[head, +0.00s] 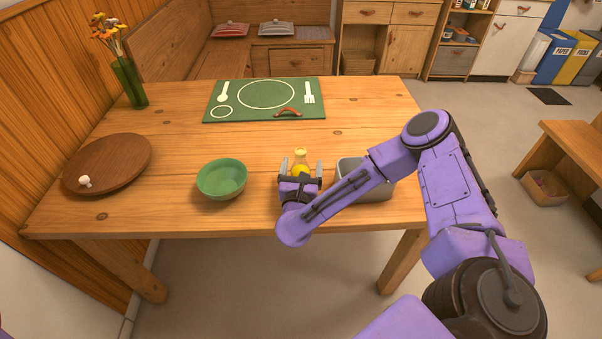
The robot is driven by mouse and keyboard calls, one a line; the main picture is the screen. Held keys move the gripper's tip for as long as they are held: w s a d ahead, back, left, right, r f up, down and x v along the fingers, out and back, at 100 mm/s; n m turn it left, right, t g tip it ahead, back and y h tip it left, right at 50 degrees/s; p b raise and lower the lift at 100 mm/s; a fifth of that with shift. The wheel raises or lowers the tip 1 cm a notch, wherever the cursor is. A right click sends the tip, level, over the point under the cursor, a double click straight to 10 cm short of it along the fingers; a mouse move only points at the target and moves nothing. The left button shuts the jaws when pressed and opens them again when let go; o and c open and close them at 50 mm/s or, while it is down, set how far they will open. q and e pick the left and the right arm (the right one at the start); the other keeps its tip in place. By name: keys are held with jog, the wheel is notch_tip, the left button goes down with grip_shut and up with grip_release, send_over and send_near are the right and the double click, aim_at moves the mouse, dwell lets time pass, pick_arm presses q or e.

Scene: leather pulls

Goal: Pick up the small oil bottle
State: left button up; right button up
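The small oil bottle (301,161) stands upright on the wooden table (170,133), with yellow oil in its lower part and a pale neck. My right gripper (301,168) is at the near side of the bottle, with one grey finger to its left and one to its right. The fingers look spread with a gap to the bottle; contact cannot be made out. The bottle's base is hidden behind the gripper. My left gripper is not in view.
A green bowl (222,178) stands left of the gripper. A grey bin (378,190) sits right, partly behind my arm. A green placemat (240,112) with a red-brown item lies behind. A round wooden board (107,165) and a flower vase (128,83) are at left.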

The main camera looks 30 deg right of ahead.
jog(key=shift+a, duration=0.1)
jog(key=c, duration=1.3)
